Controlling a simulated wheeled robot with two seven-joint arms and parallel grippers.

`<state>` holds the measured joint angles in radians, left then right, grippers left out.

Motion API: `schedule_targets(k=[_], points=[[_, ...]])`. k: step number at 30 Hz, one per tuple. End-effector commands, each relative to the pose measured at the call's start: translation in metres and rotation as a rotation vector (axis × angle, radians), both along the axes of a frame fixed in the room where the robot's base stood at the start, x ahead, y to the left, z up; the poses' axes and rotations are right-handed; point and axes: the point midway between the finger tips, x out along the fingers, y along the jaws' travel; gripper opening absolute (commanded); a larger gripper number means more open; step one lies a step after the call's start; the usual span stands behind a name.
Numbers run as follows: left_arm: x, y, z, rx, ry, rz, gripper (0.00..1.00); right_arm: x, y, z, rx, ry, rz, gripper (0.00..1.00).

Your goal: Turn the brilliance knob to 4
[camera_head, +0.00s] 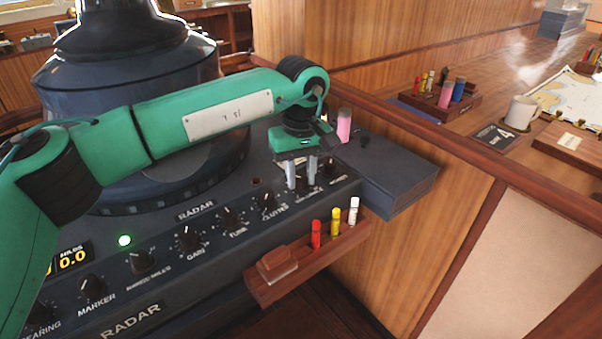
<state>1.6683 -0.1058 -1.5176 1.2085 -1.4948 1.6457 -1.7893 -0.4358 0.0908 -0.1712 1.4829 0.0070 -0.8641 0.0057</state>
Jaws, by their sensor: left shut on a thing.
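The brilliance knob (302,180) is near the right end of the row on the dark radar panel (165,290), just right of the clutter knob. It is mostly hidden by my fingers, and its label and pointer setting are too small or covered to read. My left gripper (302,184) points down over this knob, with its two pale fingers shut on it. My right gripper is not in view.
The clutter knob (268,200) and another knob (333,171) stand close on either side of my fingers. A wooden ledge (340,245) with red, yellow and white markers runs along the panel's front. A pink cylinder (344,128) stands behind the gripper.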

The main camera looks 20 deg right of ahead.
Motion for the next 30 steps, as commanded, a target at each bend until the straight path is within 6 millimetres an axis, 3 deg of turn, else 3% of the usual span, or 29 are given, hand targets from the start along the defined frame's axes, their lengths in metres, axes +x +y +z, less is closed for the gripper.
schedule_targets(k=[7, 8, 11, 22, 26, 30], points=[[0.001, 0.0, 0.002, -0.003, -0.002, 0.002, 0.04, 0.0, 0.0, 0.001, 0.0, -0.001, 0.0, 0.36], [0.001, 0.0, 0.002, -0.003, -0.002, 0.002, 0.3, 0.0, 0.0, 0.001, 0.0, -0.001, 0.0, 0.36], [0.001, 0.0, 0.002, -0.002, -0.002, 0.002, 0.48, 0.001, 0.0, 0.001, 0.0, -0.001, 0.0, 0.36], [0.001, 0.0, 0.006, -0.002, -0.002, 0.002, 0.48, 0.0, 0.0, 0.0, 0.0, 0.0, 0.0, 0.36], [0.001, 0.0, 0.024, -0.002, -0.004, 0.002, 0.48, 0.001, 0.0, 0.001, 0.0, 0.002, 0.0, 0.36], [0.001, 0.0, 0.057, -0.002, -0.005, 0.003, 0.48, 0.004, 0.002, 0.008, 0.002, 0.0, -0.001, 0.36]])
